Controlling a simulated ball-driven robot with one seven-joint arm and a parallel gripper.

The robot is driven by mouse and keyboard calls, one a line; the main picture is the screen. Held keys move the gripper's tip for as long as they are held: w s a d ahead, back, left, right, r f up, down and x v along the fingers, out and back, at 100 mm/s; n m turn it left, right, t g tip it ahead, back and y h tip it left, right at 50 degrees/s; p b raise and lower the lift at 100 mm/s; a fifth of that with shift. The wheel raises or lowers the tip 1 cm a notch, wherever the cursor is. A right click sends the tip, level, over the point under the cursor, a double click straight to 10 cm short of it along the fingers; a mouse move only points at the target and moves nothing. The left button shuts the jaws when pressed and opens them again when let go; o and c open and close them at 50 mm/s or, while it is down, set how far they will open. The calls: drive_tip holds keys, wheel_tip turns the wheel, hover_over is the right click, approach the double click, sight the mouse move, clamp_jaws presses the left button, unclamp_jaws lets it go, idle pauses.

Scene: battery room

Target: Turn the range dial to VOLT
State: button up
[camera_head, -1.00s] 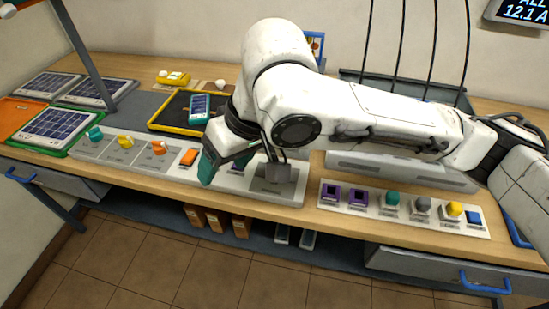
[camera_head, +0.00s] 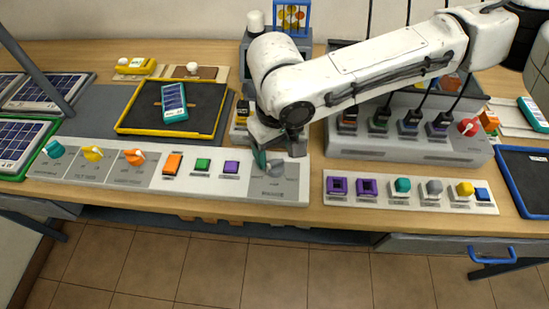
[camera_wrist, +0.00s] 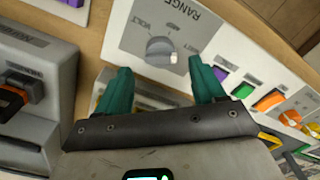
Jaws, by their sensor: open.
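The range dial (camera_wrist: 160,50) is a round grey knob on a grey plate lettered RANGE (camera_wrist: 181,11), near the top of the wrist view. Its white mark is on the knob's right side, away from the VOLT label at the left. In the head view the dial (camera_head: 276,168) shows at the right end of the long control strip, partly under my wrist. My gripper (camera_wrist: 161,86) is open and empty, its two teal fingers apart. In the wrist view the dial appears beyond and between the fingertips; I see no contact. In the head view one teal fingertip (camera_head: 260,159) shows just left of the dial.
Purple (camera_head: 231,168), green (camera_head: 202,165) and orange (camera_head: 172,163) buttons lie left of the dial. A second strip (camera_head: 411,204) with coloured controls is to the right. A grey socket unit (camera_head: 405,150) stands behind. A yellow-rimmed tray (camera_head: 210,136) holds a teal meter (camera_head: 174,102).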

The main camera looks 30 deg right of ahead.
sight(276, 162)
drive_tip(key=shift+f, duration=2.25)
drive_tip(key=c, duration=1)
